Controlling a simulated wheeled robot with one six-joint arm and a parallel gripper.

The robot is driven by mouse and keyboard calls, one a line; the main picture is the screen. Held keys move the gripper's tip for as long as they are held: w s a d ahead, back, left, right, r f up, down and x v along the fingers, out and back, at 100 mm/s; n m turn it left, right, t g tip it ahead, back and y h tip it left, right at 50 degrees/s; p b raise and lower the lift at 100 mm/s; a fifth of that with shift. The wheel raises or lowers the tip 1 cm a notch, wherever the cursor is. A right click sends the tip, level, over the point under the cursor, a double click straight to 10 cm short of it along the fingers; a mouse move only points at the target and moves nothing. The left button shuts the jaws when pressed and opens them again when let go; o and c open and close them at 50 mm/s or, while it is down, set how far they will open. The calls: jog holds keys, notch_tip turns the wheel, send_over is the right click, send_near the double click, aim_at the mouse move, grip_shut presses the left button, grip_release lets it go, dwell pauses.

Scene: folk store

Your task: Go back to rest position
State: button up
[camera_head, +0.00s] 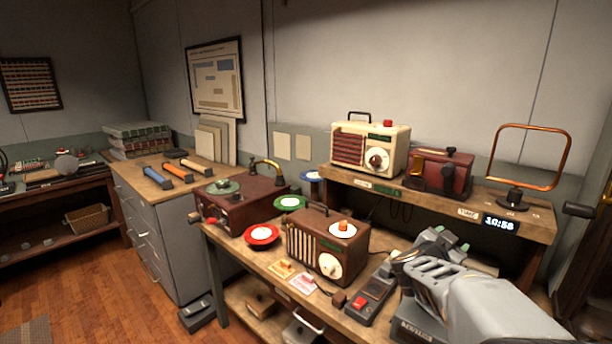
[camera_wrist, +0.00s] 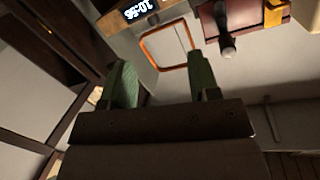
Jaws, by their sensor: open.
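My gripper (camera_head: 448,242) is above the right part of the workbench (camera_head: 232,262), in front of the raised shelf (camera_head: 440,206). Its two green fingers stand apart in the wrist view (camera_wrist: 162,78), with nothing between them. The grey arm reaches in from the lower right and hides part of the bench there. The wrist view is turned over and shows the copper loop (camera_wrist: 147,47) beyond the fingers, with the lit clock (camera_wrist: 140,9) and a dark red box (camera_wrist: 238,22) near its top edge.
A brown radio (camera_head: 306,244) and a grey device with a red button (camera_head: 372,292) stand left of my gripper. A cream radio (camera_head: 394,140), a red box (camera_head: 452,172) and the copper loop (camera_head: 494,158) stand on the shelf. Floor (camera_head: 110,290) is open at left.

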jog(key=s+a+f+n+t+y, duration=0.1)
jog(key=s+a+f+n+y, duration=0.1)
jog(key=a+n+y, duration=0.45)
jog(key=s+a+f+n+t+y, duration=0.15)
jog(key=a+n+y, duration=0.25)
jog(key=a+y, duration=0.55)
jog(key=s+a+f+n+g+h, duration=0.1)
jog(key=s+a+f+g, duration=0.1)
jog(key=s+f+g, duration=0.2)
jog(key=s+a+f+n+g+h, duration=0.1)
jog(key=s+a+f+n+g, duration=0.1)
jog(key=s, duration=0.9)
jog(key=a+f+g, duration=0.1)
jog(key=f+g, duration=0.1)
jog(key=g, duration=0.1)
jog(key=shift+s+h, duration=0.3)
jog(key=shift+n, duration=0.25)
jog(key=shift+c, duration=0.2)
